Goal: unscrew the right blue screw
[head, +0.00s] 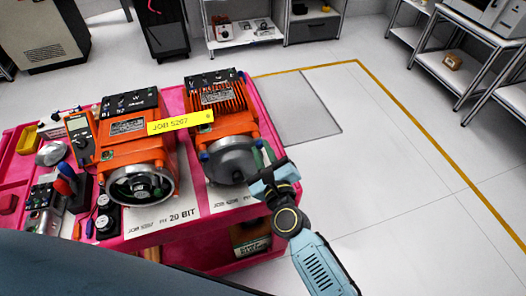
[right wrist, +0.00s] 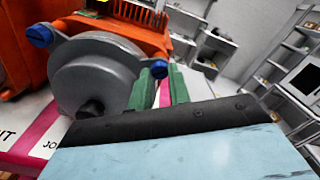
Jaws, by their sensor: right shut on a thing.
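The right orange servo motor (head: 217,112) stands on a pink cart and has a round grey end cover (head: 232,160), also seen in the right wrist view (right wrist: 95,75). The right blue screw (right wrist: 159,69) sits at the cover's right edge. My right gripper (head: 266,167) is at that edge, its green fingers (right wrist: 160,82) on both sides of the blue screw and shut on it. The screw is mostly hidden in the head view. The left blue screw (right wrist: 40,35) is on the cover's other side, also in the head view (head: 204,156). My left gripper is out of view.
A second orange motor (head: 130,130) with an open round end stands left of it. Tools and a multimeter (head: 82,132) crowd the left of the pink cart (head: 222,218). The floor to the right is clear.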

